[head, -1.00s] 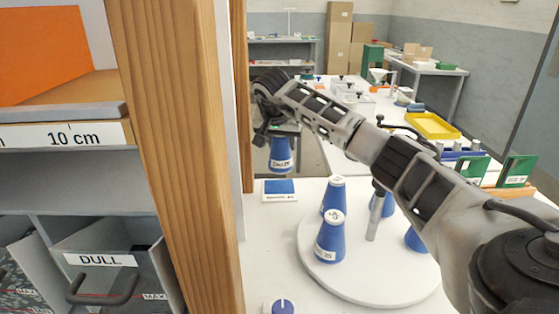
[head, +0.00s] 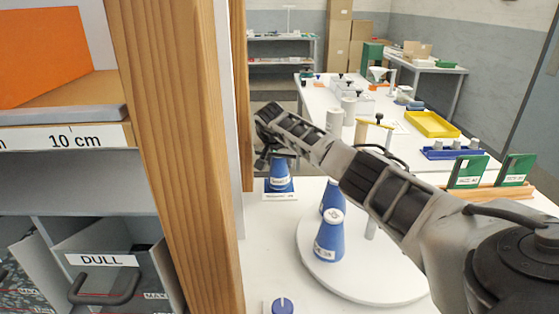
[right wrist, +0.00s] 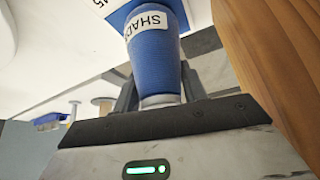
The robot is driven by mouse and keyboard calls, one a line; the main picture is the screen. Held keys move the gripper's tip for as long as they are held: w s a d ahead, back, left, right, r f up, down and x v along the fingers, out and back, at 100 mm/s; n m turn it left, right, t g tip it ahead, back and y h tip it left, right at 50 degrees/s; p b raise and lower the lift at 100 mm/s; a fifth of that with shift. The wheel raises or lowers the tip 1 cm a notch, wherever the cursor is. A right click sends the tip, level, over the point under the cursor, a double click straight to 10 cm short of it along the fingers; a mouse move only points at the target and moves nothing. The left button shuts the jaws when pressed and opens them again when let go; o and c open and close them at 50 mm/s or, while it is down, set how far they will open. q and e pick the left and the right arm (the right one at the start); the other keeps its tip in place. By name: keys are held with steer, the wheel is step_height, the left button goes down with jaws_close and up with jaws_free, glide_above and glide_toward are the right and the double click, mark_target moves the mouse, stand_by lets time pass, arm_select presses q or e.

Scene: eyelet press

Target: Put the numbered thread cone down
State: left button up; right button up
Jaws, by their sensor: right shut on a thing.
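The blue thread cone (head: 279,175) is upright with a white printed label, at the blue square pad with a white label strip (head: 280,197) on the white table. My right gripper (head: 278,157) is shut on the cone's narrow top. In the right wrist view the cone (right wrist: 155,62) points its wide end at the pad, and "SHAD" can be read on its label. Whether its base touches the pad I cannot tell. My left gripper is not in view.
A round white turntable (head: 345,285) carries other blue cones (head: 329,238), right of the pad. A wooden post (head: 170,150) and shelf with drawers stand at left. A blue knob (head: 281,306) is at the front edge. Green cards (head: 467,170) stand at right.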

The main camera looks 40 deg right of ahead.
steer(key=shift+f, duration=0.1)
steer(key=o, duration=1)
steer(key=shift+r, duration=0.3)
steer(key=v, duration=1.1)
steer(key=shift+a+r, duration=0.15)
steer(key=shift+r, duration=0.15)
steer(key=shift+s+f, duration=0.1)
steer(key=shift+s, duration=0.05)
